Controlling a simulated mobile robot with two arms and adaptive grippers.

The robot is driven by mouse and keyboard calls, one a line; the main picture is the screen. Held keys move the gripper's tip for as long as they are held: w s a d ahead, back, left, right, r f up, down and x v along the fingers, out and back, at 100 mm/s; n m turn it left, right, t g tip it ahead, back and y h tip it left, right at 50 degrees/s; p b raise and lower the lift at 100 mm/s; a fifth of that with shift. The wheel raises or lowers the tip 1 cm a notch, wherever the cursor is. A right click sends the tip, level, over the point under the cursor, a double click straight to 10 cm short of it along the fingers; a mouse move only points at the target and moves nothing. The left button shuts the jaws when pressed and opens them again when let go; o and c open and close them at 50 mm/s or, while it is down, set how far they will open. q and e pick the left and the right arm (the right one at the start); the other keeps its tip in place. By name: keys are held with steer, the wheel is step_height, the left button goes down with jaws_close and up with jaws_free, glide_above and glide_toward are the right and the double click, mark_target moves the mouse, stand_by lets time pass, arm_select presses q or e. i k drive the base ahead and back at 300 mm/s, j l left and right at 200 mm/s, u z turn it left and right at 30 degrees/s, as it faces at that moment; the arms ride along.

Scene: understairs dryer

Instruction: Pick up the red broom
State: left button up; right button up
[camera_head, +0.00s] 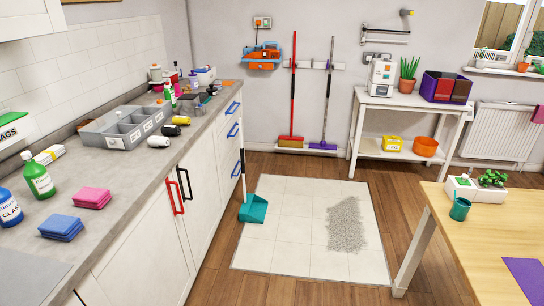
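The red broom (293,92) hangs upright on the far wall, left of a purple broom (327,100). It has a long red handle and a brown-yellow brush head (290,142) at the bottom, close above the floor. A wall rail (317,65) crosses behind both handles near their upper part. Neither of my grippers shows in the head view.
A counter (130,180) with cabinets runs along the left. A teal dustpan (253,209) stands by the cabinets. A pale tiled floor patch (280,258) with grey debris (347,226) lies ahead. A white shelf table (404,103) stands right of the brooms, a wooden table (460,250) at front right.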

mark_target(289, 142)
steer(key=i+z, duration=0.2)
steer(key=i, duration=0.35)
steer(key=i+j+z, duration=0.1)
steer(key=i, duration=1.9)
steer(key=i+j+z, duration=0.1)
steer(key=i+z, duration=0.3)
steer(key=i, duration=1.5)
